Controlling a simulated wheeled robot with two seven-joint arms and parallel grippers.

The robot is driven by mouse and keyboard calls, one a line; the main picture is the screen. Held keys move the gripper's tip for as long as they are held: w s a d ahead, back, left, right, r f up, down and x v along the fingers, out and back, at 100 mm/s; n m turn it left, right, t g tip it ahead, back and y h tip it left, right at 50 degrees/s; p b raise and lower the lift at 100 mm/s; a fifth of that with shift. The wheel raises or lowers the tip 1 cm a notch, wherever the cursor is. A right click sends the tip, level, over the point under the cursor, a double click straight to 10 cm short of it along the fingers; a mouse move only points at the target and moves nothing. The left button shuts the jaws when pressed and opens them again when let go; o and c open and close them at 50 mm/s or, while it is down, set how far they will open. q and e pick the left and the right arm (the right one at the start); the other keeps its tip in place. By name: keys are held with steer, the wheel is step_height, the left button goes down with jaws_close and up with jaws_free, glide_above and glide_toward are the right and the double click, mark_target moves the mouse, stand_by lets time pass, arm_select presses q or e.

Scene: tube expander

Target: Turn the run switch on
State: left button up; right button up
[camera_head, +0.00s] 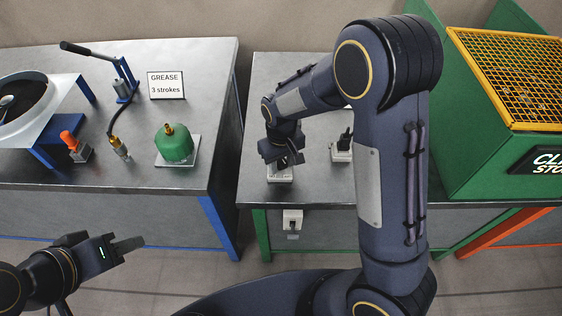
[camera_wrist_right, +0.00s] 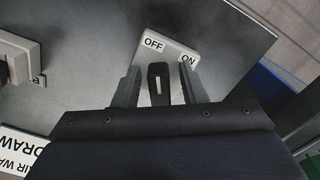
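The run switch is a pale plate with OFF and ON labels (camera_wrist_right: 170,50) and a black knob (camera_wrist_right: 158,82) with a white line. In the right wrist view the line points roughly toward OFF. My right gripper (camera_wrist_right: 158,88) is open, one finger on each side of the knob, with gaps showing between. In the head view my right gripper (camera_head: 284,160) is low over the switch plate (camera_head: 279,176), near the right bench's left end, and hides the knob. My left gripper (camera_head: 125,244) is in front of the left bench, away from the switch; its finger opening is unclear.
Another pale box with a black lever (camera_head: 342,150) stands right of the switch. A small box (camera_head: 292,220) hangs on the bench front. A green machine with yellow mesh (camera_head: 505,75) is at right. The left bench (camera_head: 200,100) holds a grease sign (camera_head: 166,86) and tools.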

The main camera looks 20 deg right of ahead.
steer(key=shift+f, duration=0.1)
jaws_close()
